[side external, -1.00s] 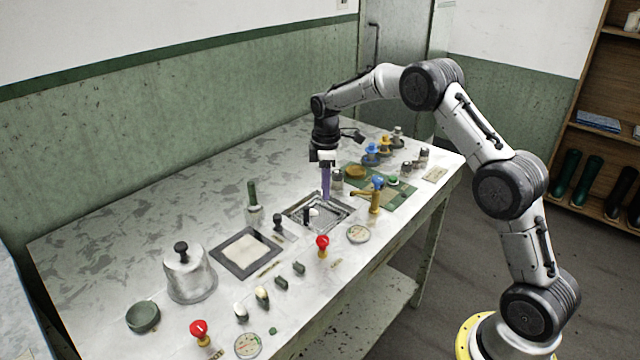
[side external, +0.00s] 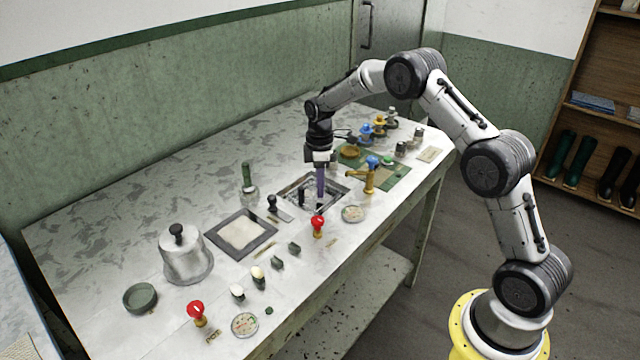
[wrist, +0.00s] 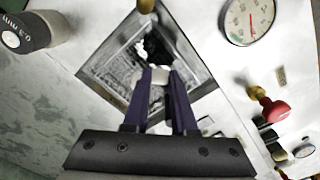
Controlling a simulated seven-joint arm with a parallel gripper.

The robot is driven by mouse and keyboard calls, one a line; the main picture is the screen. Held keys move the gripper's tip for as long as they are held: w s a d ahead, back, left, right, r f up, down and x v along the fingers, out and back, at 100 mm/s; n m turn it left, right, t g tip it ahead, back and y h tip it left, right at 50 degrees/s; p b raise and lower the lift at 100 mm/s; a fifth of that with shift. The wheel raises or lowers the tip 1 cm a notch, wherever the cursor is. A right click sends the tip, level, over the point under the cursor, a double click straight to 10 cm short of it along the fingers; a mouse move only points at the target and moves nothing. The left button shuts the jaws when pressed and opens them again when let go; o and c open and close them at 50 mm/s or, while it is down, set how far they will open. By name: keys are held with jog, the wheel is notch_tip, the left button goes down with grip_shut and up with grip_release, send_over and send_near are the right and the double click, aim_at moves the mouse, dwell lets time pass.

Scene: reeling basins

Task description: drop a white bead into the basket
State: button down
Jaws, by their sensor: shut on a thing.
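My gripper (side external: 320,206) points down at the dark-rimmed square basin (side external: 343,186) set in the table. In the wrist view its purple fingers (wrist: 159,73) are shut on a small white bead (wrist: 159,77) at their tips. The basin (wrist: 112,62) lies beyond the fingers, with a dark, ragged-looking patch (wrist: 155,46) inside it, partly hidden by the fingertips. I cannot tell whether that patch is the basket, or how high the bead is above it. In the side view the bead is too small or hidden to make out.
A red-knobbed valve (side external: 318,227) and a round dial (side external: 353,214) stand in front of the basin; a brass tap (side external: 369,178) is at its right. A square tray (side external: 239,233), metal bell (side external: 186,255) and green bowl (side external: 140,297) are at left.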

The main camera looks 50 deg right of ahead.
jog(key=shift+c, duration=1.2)
grip_release()
jog(key=shift+r, duration=0.1)
jog(key=shift+r, duration=3.95)
